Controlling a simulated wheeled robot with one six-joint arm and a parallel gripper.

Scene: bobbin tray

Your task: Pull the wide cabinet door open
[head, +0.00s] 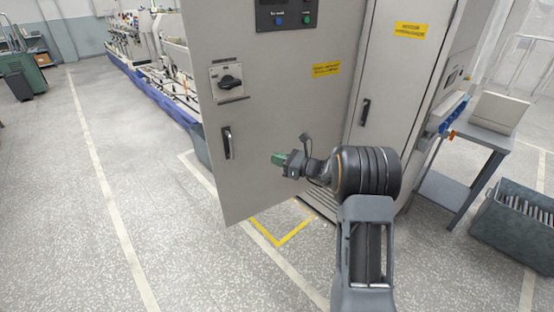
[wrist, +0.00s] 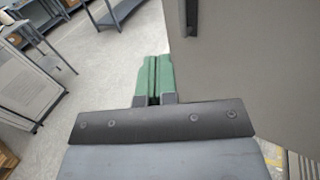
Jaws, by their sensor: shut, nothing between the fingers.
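The wide cabinet door (head: 270,100) is a large grey panel left of centre in the head view. It appears to stand ajar, its lower free corner out over the floor; the cabinet's inside is hidden behind it. Its black upright handle (head: 226,142) is near the left edge. My gripper (head: 277,159) has green fingers and is in front of the door, right of the handle and apart from it. In the wrist view the fingers (wrist: 152,78) are shut together and empty. The door (wrist: 255,70) fills the right there, with its handle (wrist: 192,18) at the top.
A narrower cabinet door (head: 400,80) with its own black handle (head: 364,112) is to the right. A grey table (head: 455,150) and a crate (head: 515,225) stand at far right. A yellow floor marking (head: 279,243) lies below the wide door.

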